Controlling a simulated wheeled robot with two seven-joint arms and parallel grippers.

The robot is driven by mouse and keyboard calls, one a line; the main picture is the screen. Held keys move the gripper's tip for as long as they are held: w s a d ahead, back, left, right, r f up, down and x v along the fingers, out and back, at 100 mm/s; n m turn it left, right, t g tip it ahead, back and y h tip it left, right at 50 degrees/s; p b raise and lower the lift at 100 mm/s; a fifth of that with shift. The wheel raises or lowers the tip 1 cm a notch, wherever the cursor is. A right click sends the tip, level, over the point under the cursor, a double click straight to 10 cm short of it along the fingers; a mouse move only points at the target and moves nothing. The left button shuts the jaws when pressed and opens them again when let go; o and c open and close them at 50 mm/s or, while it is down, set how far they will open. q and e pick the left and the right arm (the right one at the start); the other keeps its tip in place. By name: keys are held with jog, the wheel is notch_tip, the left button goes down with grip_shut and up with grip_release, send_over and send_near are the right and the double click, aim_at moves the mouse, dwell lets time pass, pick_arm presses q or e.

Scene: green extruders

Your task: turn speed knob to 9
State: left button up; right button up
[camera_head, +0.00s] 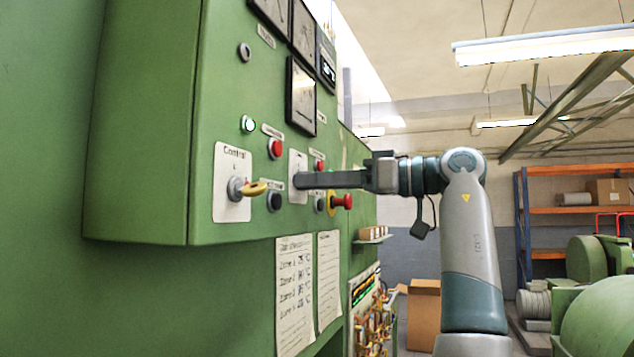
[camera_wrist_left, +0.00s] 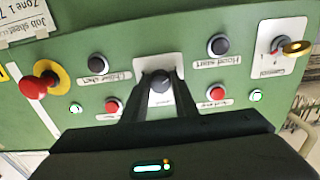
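The green control panel (camera_head: 220,110) fills the left of the head view. In the head view, my left gripper (camera_head: 299,181) reaches from the right, its dark fingers at a white plate (camera_head: 297,160) between the buttons; they hide the knob there. In the left wrist view, a dark round knob (camera_wrist_left: 160,83) on this white plate lies between the two fingertips of my left gripper (camera_wrist_left: 162,78). I cannot tell whether the fingers press on the knob. No number on its scale can be read. My right gripper is not in view.
Red buttons (camera_head: 276,148), black buttons (camera_head: 275,202) and a red emergency stop (camera_head: 342,201) on a yellow ring sit close around the fingers. A switch with a yellow handle (camera_head: 252,189) is to the left. Paper sheets (camera_head: 295,290) hang below. Open room lies right of the panel.

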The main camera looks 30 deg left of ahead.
pick_arm(q)
jog(key=shift+c, duration=1.3)
